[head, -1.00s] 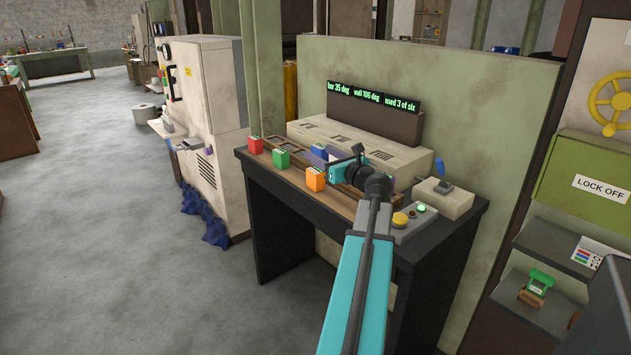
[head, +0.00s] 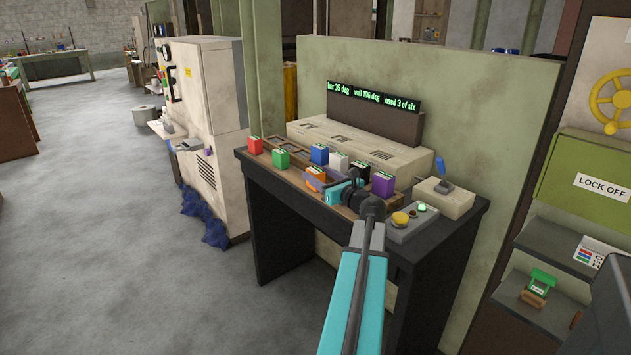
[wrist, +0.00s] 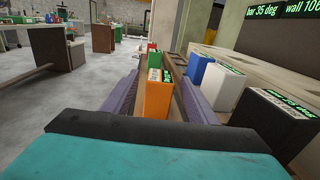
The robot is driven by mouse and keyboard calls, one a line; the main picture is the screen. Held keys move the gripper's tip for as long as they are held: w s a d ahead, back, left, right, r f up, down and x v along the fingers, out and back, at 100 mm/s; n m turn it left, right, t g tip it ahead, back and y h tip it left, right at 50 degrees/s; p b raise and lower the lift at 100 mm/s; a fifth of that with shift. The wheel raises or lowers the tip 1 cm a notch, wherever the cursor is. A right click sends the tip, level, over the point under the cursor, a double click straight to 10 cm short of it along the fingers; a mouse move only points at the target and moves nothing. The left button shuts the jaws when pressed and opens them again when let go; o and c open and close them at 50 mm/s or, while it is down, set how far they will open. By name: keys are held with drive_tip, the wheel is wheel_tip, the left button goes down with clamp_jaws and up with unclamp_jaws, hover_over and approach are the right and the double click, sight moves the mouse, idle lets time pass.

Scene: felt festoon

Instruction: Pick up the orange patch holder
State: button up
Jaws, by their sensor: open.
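The orange patch holder (head: 315,175) is a small upright block on the front part of the wooden rack on the dark bench. In the wrist view the orange holder (wrist: 157,95) stands upright between the two purple-grey fingers of my gripper (wrist: 153,97), with a visible gap on each side. In the head view my gripper (head: 322,182) is low at the rack, its fingers around the orange holder and partly covering it.
Red (head: 255,145) and green (head: 281,158) holders stand to the left. Blue (head: 320,153), white (head: 339,161), black (head: 359,171) and purple (head: 382,184) holders stand behind and to the right. A button box (head: 411,221) sits at the bench's front right.

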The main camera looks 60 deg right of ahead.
sight(310, 168)
drive_tip(key=shift+w, duration=0.1)
drive_tip(key=shift+x, duration=3)
drive_tip(key=shift+c, duration=0.3)
drive_tip(key=c, duration=1.2)
drive_tip(key=shift+r, duration=0.1)
